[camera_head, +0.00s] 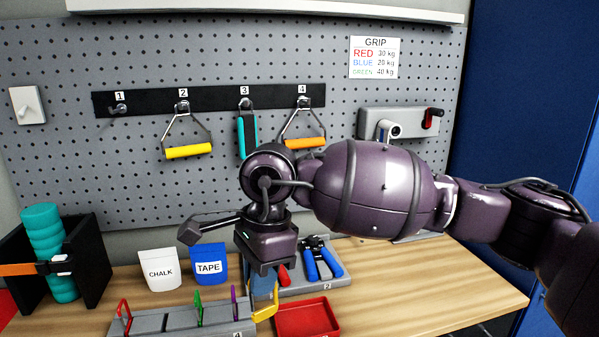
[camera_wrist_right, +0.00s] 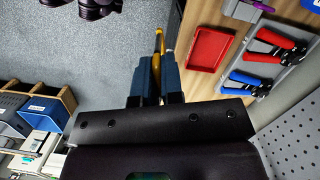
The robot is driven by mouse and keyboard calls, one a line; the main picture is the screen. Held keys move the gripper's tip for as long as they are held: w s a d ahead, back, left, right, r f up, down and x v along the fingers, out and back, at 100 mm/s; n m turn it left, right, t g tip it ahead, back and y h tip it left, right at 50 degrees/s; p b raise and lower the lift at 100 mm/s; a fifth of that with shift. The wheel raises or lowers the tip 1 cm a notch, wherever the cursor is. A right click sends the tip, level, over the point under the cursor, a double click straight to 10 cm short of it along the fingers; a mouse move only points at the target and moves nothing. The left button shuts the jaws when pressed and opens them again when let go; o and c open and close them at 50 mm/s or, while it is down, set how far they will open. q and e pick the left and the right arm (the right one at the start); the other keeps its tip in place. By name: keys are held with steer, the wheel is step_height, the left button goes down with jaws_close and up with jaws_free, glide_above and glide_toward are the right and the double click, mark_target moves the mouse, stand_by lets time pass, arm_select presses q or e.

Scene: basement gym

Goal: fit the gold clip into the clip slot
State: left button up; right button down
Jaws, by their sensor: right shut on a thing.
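My right gripper (camera_head: 264,298) points down over the front of the bench and is shut on the gold clip (camera_head: 265,314). The clip's yellow end sticks out below the fingers, beside the right end of the grey clip rack (camera_head: 180,322). In the right wrist view the gold clip (camera_wrist_right: 158,42) shows beyond the blue fingers (camera_wrist_right: 152,82). A red clip (camera_head: 123,314), a green clip (camera_head: 198,308) and a purple clip (camera_head: 234,302) stand in the rack. I cannot make out the empty slot. I cannot tell whether the clip touches the rack. My left gripper is out of view.
A red tray (camera_head: 307,318) lies just right of the gripper. Behind it, a grey holder (camera_head: 338,279) carries hand grippers with blue (camera_head: 323,262) and red handles. The chalk pouch (camera_head: 159,270) and tape pouch (camera_head: 208,265) stand behind the rack. Bench at right (camera_head: 430,285) is clear.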

steer(key=n, duration=0.1)
steer(key=d+n, duration=0.1)
steer(key=shift+w+d+f+n, duration=0.1)
steer(key=shift+w+f+n, duration=0.05)
steer(key=shift+w+n, duration=0.15)
steer(key=d+f+n, duration=0.3)
steer(key=d+f, duration=0.2)
steer(key=d, duration=0.3)
steer(key=d+f+n+h, duration=0.1)
steer(key=d+f+n, duration=0.2)
steer(key=d, duration=0.6)
steer(key=d+f+n, duration=0.2)
steer(key=d+f, duration=0.5)
steer(key=d, duration=0.1)
steer(key=shift+w+d+f+n+g+h, duration=0.2)
steer(key=shift+f+n+g+h, duration=0.1)
steer(key=shift+f+n, duration=0.1)
